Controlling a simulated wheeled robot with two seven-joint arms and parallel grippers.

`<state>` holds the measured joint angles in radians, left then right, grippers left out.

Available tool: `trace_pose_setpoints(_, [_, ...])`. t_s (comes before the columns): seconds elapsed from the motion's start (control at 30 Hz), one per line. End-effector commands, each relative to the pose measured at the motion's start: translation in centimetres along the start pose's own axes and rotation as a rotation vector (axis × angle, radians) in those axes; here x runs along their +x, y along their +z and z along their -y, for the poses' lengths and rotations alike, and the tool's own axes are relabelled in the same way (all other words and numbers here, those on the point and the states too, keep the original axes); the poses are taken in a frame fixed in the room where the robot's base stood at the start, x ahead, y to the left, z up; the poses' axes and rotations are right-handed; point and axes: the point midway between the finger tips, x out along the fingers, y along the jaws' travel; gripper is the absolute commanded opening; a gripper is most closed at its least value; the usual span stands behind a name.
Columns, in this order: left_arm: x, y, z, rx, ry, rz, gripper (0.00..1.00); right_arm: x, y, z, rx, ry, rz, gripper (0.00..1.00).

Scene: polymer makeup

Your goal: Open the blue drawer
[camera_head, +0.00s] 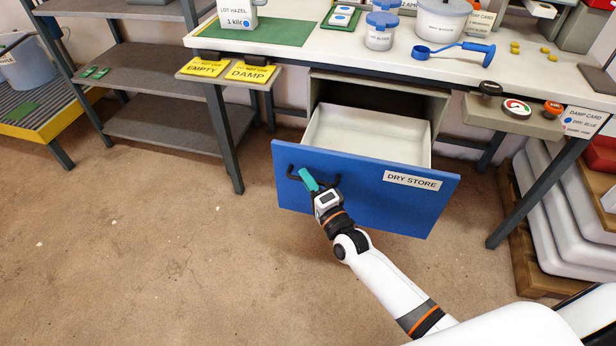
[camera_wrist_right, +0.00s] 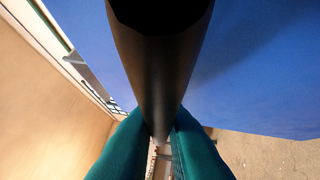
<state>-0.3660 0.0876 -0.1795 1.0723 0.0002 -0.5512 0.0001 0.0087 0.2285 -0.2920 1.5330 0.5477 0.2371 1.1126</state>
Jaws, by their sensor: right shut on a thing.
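The blue drawer (camera_head: 345,192), labelled DRY STORE (camera_head: 412,180), is pulled out from its grey housing under the workbench. Its pale inside (camera_head: 370,138) shows and looks empty. A dark handle (camera_head: 291,172) is on the left part of its front. My right gripper (camera_head: 309,180), with teal fingers, is at this handle. In the right wrist view the teal fingers (camera_wrist_right: 160,145) are shut on the dark handle bar (camera_wrist_right: 158,70), with the blue front behind it. My left gripper is not in view.
The workbench (camera_head: 300,37) above holds a green mat, tubs and a blue scoop (camera_head: 455,50). A panel with knobs (camera_head: 515,112) hangs at the right, near stacked pale sacks (camera_head: 570,215). Grey shelves (camera_head: 150,78) stand at the left. The floor before the drawer is clear.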

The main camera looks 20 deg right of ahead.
Motion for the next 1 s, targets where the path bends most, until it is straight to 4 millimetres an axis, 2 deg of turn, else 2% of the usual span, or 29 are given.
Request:
trace_pose_setpoints(0.47, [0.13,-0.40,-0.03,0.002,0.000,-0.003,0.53,-0.15,-0.16,-0.01,0.002,0.000,0.001,0.00])
trace_pose_setpoints(0.5, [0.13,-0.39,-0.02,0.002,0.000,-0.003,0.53,-0.15,-0.15,-0.01,0.002,0.000,0.001,0.14])
trace_pose_setpoints(0.6, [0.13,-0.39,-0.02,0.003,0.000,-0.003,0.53,-0.14,-0.15,-0.02,0.002,0.000,0.001,0.30])
trace_pose_setpoints(0.63, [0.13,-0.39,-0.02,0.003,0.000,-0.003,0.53,-0.14,-0.15,-0.02,0.002,0.000,0.001,0.32])
trace_pose_setpoints(1.0, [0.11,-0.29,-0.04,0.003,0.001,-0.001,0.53,-0.13,-0.23,0.00,0.002,0.001,0.000,0.32])
